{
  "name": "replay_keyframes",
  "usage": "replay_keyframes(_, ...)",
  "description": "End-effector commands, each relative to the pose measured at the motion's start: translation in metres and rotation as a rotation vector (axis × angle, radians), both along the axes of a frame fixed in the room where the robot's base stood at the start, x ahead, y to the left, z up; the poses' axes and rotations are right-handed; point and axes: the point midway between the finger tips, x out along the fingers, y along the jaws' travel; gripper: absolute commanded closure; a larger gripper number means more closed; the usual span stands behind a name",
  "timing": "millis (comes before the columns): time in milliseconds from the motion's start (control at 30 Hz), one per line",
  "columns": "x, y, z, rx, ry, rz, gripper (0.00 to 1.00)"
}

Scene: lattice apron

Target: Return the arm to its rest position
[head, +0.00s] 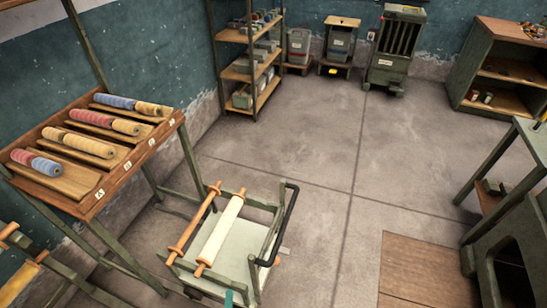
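My gripper and arm do not show clearly in the head view, so I cannot see what the gripper holds, if anything. A small teal piece (228,298) shows at the bottom edge; I cannot tell what it belongs to.
A green cart (240,250) with wooden rollers and a black handle stands close in front. A slanted rack (90,205) of colored spools is at left. Shelves (240,72) and a cabinet (500,62) stand at the back. A bench (535,140) is at right. The middle floor (320,140) is clear.

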Motion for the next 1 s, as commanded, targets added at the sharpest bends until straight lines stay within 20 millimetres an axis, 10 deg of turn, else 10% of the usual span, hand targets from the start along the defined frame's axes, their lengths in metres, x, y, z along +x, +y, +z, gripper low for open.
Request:
replay_keyframes(600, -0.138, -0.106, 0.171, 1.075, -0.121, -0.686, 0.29)
replay_keyframes(1000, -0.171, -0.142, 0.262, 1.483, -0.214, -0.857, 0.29)
